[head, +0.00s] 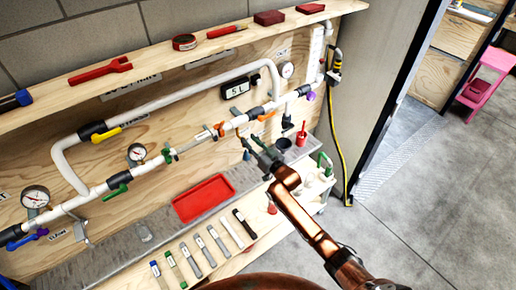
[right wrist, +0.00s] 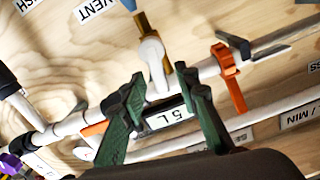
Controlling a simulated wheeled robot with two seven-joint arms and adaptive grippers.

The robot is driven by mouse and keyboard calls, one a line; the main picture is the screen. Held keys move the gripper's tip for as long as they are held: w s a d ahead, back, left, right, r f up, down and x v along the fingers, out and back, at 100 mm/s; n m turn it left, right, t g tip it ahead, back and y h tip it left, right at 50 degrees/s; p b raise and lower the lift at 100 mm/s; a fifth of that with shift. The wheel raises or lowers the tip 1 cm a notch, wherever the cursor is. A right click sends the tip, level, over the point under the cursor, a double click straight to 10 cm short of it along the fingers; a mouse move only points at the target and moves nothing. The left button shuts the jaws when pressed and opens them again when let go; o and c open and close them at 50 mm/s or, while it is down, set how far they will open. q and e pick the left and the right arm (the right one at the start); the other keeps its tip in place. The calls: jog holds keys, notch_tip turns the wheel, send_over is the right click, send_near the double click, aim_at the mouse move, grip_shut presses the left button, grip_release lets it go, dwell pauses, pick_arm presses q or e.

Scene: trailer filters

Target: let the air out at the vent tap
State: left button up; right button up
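In the right wrist view, a brass vent tap (right wrist: 142,22) with a blue piece at the top edge sits on a short white stub beside the "VENT" label (right wrist: 97,10). The blue piece is partly cut off. My right gripper (right wrist: 162,84) has its green fingers spread apart with nothing held between them. The tap's stub lies just beyond the fingertips. In the head view my right gripper (head: 258,148) is near the wall, just below the pipe run; the tap is small there and hard to make out. My left gripper is not in view.
An orange-handled valve (right wrist: 230,75) is close to my right gripper. White pipes with gauges (head: 36,196) run along the plywood wall. A red tray (head: 204,198) and several filter-like sticks lie on the bench below. A shelf (head: 150,62) with tools runs above. Open floor is at right.

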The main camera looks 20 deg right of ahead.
jog(key=v, duration=1)
jog(key=shift+s, duration=0.3)
jog(key=shift+d, duration=0.15)
jog(key=s+d+f+g+h, duration=0.2)
jog(key=s+d+f, duration=0.3)
jog(key=f, duration=1)
jog(key=s+d+f+m+g+h, duration=0.1)
jog(key=s+d+f+g+h, duration=0.15)
jog(key=s+f, duration=0.85)
jog(key=s+d+f+g+h, duration=0.1)
jog(key=s+d+f+g, duration=0.2)
jog(key=f, duration=1.5)
jog(key=s+d+f+g+b, duration=0.1)
jog(key=s+f+g, duration=0.1)
jog(key=s+f, duration=0.65)
jog(key=s+f+g, duration=0.2)
jog(key=s+f, duration=0.4)
jog(key=s, duration=0.5)
jog(key=s+a+f+g, duration=0.1)
jog(key=s+f, duration=0.3)
jog(key=s, duration=0.9)
jog(key=s+f+g, duration=0.3)
jog(key=s+f, duration=0.1)
jog(key=s, duration=0.9)
jog(key=shift+s+a+f+h, duration=0.2)
jog(key=shift+s+a+h, duration=0.15)
jog(key=shift+h, duration=0.1)
